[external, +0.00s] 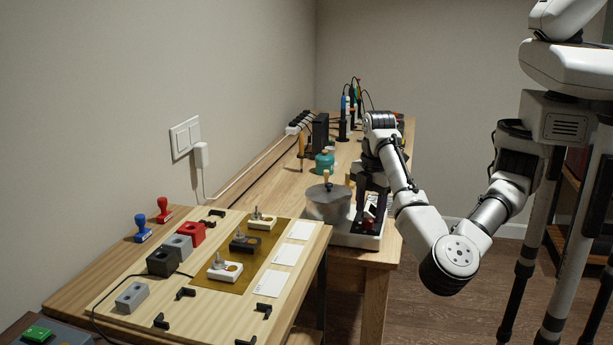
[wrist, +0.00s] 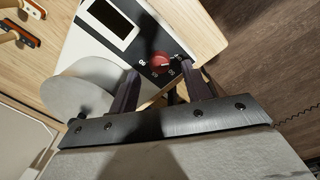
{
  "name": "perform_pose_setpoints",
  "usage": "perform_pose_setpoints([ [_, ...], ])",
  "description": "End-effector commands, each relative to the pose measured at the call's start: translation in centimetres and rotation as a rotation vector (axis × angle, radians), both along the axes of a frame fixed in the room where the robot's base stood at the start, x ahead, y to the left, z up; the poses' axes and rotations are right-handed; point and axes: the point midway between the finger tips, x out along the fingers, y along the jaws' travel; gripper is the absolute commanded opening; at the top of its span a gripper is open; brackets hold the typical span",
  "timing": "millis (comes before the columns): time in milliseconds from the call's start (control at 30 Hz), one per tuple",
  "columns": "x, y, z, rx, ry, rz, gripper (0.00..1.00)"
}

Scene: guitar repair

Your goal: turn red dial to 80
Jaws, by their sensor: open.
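The red dial (wrist: 160,63) sits on a black panel of a white device (wrist: 88,45), with pale marks around it. In the wrist view my gripper (wrist: 164,80) is open, its two dark fingers apart, with the dial just beyond and between the fingertips. I cannot tell whether either finger touches the dial. The number the dial points to is too small to read.
A round grey metal pot (external: 328,204) stands directly left of my gripper, on the device. A teal container (external: 324,161) and upright tools stand farther back. A wooden board with fixtures (external: 150,315) lies in front. The floor on the right is open.

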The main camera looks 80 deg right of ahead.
Motion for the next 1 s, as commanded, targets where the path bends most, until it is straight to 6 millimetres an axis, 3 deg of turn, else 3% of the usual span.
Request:
perform_pose_setpoints([
  [200, 0.1, -0.1, -2.4, -0.001, -0.001, -0.001, 0.48],
  [567, 0.1, -0.1, -2.7, 0.0, -0.001, -0.001, 0.47],
  [900, 0.2, -0.1, -2.7, 0.0, -0.001, -0.001, 0.04],
  [1000, 0.2, -0.1, -2.7, 0.0, -0.001, -0.003, 0.04],
])
